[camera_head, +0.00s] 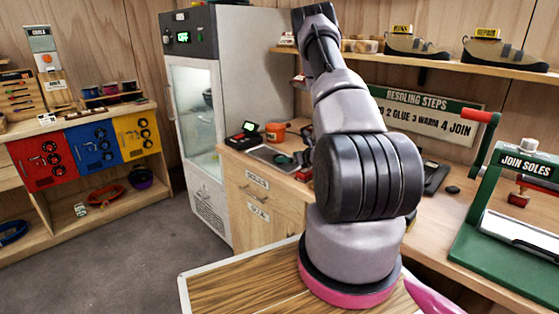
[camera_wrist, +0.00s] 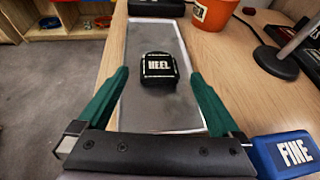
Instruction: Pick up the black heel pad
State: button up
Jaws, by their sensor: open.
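The black heel pad (camera_wrist: 159,70), with a white HEEL label, lies flat on a grey, pale-edged plate (camera_wrist: 150,118) on the wooden counter. My gripper (camera_wrist: 160,77) is open, with its green fingers to the left and right of the pad. There are gaps between the pad and both fingers, and nothing is held. In the head view the plate (camera_head: 262,152) shows on the counter beside the fridge. My arm hides most of the gripper there, and the pad cannot be made out clearly.
A blue block (camera_wrist: 288,153) marked FINE sits right of the gripper. An orange cup (camera_wrist: 212,12) stands beyond the plate, and a dark stand base (camera_wrist: 277,61) is to the right. The counter's left edge is close to the plate. A green press (camera_head: 500,215) stands further right.

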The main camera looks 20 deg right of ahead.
jog(key=x, duration=0.5)
jog(key=shift+w, duration=0.1)
jog(key=shift+c, duration=0.3)
jog(key=c, duration=1.2)
